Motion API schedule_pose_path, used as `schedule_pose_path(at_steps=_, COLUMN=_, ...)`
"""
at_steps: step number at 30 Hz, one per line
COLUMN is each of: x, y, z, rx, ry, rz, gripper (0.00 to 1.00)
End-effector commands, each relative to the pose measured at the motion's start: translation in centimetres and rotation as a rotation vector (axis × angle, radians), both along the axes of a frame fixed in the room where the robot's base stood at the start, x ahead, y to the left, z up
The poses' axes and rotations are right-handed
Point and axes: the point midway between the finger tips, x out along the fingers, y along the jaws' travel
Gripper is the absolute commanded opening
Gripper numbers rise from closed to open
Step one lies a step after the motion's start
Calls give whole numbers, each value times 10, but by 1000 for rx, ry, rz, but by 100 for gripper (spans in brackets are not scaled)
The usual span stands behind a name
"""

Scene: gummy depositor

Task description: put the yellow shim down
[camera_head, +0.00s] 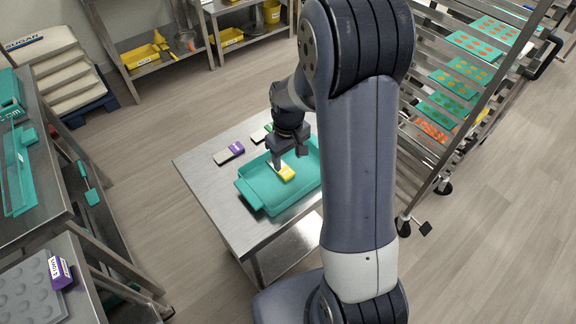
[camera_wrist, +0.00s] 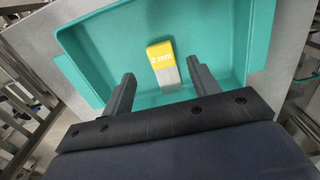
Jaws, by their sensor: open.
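The yellow shim (camera_head: 286,173) lies inside the teal tray (camera_head: 249,194) on a steel table. In the wrist view the shim (camera_wrist: 162,57) shows a yellow end marked "2 mm" and a bare grey metal end, lying on the floor of the tray (camera_wrist: 90,50). My gripper (camera_head: 290,160) is over the tray, close above the shim. In the wrist view the two fingers of my gripper (camera_wrist: 160,92) stand apart on either side of the shim's grey end, with gaps between them and it.
A rack (camera_head: 450,90) with trays of gummies stands at right. Another purple shim (camera_head: 60,272) is on the left bench. Floor between is clear.

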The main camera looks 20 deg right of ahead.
Motion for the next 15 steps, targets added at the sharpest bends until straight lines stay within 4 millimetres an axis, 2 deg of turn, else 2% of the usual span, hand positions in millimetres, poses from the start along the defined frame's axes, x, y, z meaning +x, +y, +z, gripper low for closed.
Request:
schedule_pose_path(at_steps=1, x=2, y=0, z=12, rx=0, ry=-7, rz=0, gripper=57)
schedule_pose_path(at_steps=6, x=1, y=0, z=41, rx=0, ry=-4, rz=0, gripper=57)
schedule_pose_path(at_steps=10, x=1, y=0, z=54, rx=0, ry=-2, rz=0, gripper=57)
schedule_pose_path(at_steps=15, x=0, y=0, z=59, rx=0, ry=0, rz=0, gripper=57)
